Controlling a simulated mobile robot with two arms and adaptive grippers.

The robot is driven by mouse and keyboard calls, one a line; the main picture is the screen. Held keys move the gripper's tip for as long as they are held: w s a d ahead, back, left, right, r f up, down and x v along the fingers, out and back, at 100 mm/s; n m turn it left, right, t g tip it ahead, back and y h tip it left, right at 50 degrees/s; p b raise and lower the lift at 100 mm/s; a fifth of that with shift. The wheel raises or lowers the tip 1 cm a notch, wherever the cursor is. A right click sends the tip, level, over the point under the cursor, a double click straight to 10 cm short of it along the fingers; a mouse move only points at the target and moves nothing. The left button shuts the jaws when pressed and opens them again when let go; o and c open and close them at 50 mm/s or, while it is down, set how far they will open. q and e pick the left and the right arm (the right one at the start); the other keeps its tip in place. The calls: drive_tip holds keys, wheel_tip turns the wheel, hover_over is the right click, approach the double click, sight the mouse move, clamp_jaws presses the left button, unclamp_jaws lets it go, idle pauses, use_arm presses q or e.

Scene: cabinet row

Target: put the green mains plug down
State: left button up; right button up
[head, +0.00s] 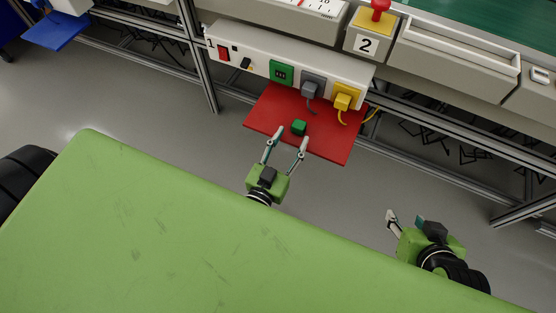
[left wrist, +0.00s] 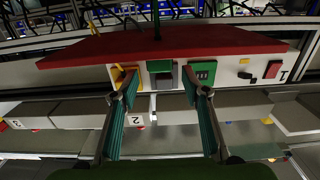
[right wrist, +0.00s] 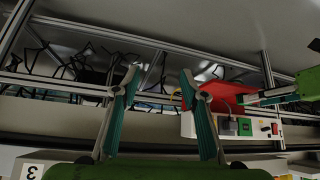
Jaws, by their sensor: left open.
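The green mains plug (head: 299,127) rests on the red shelf (head: 335,148), below the white socket strip (head: 243,50). My left gripper (head: 288,143) is open, with its fingertips just short of the plug and nothing between them. The green socket (head: 281,72) is empty. My right gripper (head: 404,215) is apart at lower right, open and empty in the right wrist view (right wrist: 160,75).
A grey plug (head: 311,89) and a yellow plug (head: 342,101) sit in the strip's other sockets. A red switch (head: 223,53) is at its left end. Metal frame posts (head: 200,70) and drawers (head: 450,65) flank the shelf. Bare floor lies in front.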

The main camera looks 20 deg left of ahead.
use_arm(q)
drive_tip(key=s+p, duration=0.1)
drive_tip(key=s, duration=0.7)
drive_tip(key=shift+s, duration=0.25)
use_arm(e)
drive_tip(key=s+d+f+g+h, duration=0.1)
drive_tip(key=s+g, duration=0.3)
drive_tip(key=s, duration=0.4)
drive_tip(key=shift+d+f, duration=0.7)
drive_tip(key=shift+f, duration=0.2)
use_arm(q)
drive_tip(key=s+a+r+m+g, duration=0.1)
drive_tip(key=s+a+g, duration=0.4)
drive_tip(key=s+g, duration=0.6)
drive_tip(key=g, duration=0.3)
drive_tip(key=shift+a+r+m, duration=0.15)
drive_tip(key=shift+r+m, duration=0.15)
drive_tip(key=shift+r, duration=0.1)
use_arm(e)
drive_tip(key=shift+w, duration=0.1)
drive_tip(key=shift+w, duration=0.1)
